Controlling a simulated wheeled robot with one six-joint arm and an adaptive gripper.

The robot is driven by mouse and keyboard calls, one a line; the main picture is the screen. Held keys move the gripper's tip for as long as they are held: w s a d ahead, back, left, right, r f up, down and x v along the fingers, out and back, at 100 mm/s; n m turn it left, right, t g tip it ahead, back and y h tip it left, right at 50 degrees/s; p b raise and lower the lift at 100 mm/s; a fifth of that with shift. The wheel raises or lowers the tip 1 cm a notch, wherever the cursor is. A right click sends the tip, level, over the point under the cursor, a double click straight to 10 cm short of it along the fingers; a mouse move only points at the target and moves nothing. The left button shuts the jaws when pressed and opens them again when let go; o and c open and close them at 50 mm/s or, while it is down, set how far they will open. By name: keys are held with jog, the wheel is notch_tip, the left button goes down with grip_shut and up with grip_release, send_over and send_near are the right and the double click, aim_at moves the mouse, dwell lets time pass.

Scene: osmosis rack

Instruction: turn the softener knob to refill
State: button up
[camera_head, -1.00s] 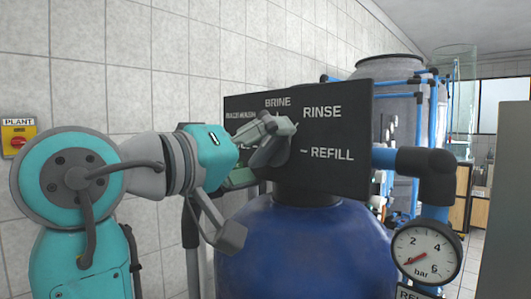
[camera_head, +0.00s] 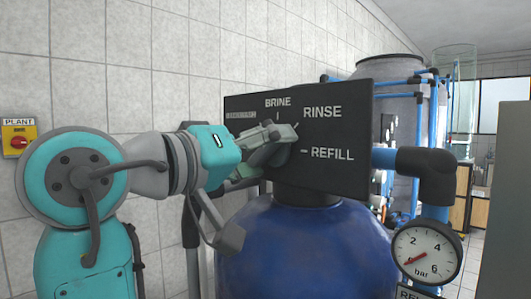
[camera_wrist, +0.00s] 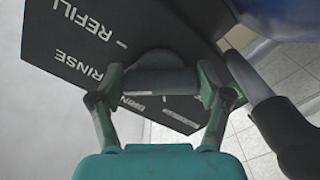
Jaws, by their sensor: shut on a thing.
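The softener panel (camera_head: 345,122) is a dark plate with white labels BRINE, RINSE and REFILL and a partly covered label at left. The grey softener knob (camera_head: 272,155) sits at its middle, largely hidden by my gripper (camera_head: 268,140) in the head view. In the wrist view, the knob (camera_wrist: 160,78) lies between the two fingers of my gripper (camera_wrist: 160,88), which is shut on it. The REFILL label (camera_wrist: 88,18) is at the upper left there. I cannot tell exactly which mark the knob points to.
A blue tank (camera_head: 305,250) stands below the panel. A pressure gauge (camera_head: 427,252) and dark pipe elbow (camera_head: 428,172) are at right. A tiled wall (camera_head: 100,60) with a red-and-yellow plant switch (camera_head: 18,140) is behind my arm. A grey tank (camera_head: 390,75) is farther back.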

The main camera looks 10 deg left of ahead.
jog(key=m, duration=0.3)
jog(key=shift+a+f+m, duration=0.1)
jog(key=shift+m, duration=0.3)
jog(key=m, duration=0.4)
jog(key=shift+w, duration=0.15)
jog(key=shift+m, duration=0.3)
jog(key=o, duration=1.1)
jog(key=shift+a, duration=0.1)
jog(key=v, duration=1.2)
jog(key=shift+a, duration=0.1)
